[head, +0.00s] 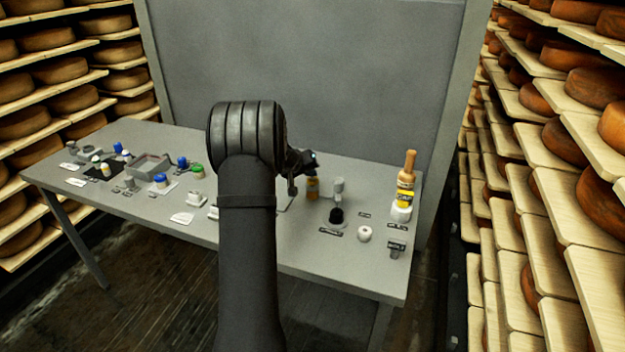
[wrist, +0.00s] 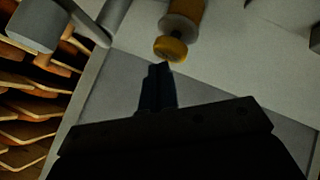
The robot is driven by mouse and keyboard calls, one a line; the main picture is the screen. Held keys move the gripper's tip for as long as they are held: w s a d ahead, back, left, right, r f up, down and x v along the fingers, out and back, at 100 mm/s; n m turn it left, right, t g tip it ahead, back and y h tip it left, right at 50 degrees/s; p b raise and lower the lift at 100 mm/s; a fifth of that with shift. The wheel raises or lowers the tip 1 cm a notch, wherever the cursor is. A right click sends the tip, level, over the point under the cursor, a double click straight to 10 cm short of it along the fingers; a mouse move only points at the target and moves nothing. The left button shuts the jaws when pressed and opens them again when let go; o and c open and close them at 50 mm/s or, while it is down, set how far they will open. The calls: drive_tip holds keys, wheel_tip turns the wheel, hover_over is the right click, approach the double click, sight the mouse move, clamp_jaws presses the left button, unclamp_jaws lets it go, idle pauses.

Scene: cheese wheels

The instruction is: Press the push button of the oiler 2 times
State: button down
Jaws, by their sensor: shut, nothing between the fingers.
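My gripper (head: 292,189) points down over the middle of the grey table, and its dark fingers are shut and empty. In the wrist view the fingertips (wrist: 160,70) appear just short of a round amber-yellow cap on a grey and yellow body. I take this for the oiler (wrist: 182,20); its name cannot be read. In the head view a small yellow upright thing (head: 312,188), likely the same one, stands just right of the gripper, partly behind my arm. I cannot tell whether fingertips and cap touch. No separate push button can be made out.
Right of the gripper stand a grey fixture (head: 338,187), a black knob (head: 336,215), a white round knob (head: 365,233) and a wooden-handled bottle (head: 406,180). Blue and green-topped parts and a grey tray (head: 151,163) are at left. Cheese shelves flank the table (head: 300,250).

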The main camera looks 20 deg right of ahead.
sight(310, 180)
drive_tip(key=shift+f, duration=0.9)
idle(0.7)
drive_tip(key=shift+r, duration=1.35)
drive_tip(key=shift+r, duration=2.5)
wheel_tip(310, 180, up, 4)
drive_tip(key=shift+f, duration=0.1)
idle(0.5)
drive_tip(key=shift+f, duration=0.1)
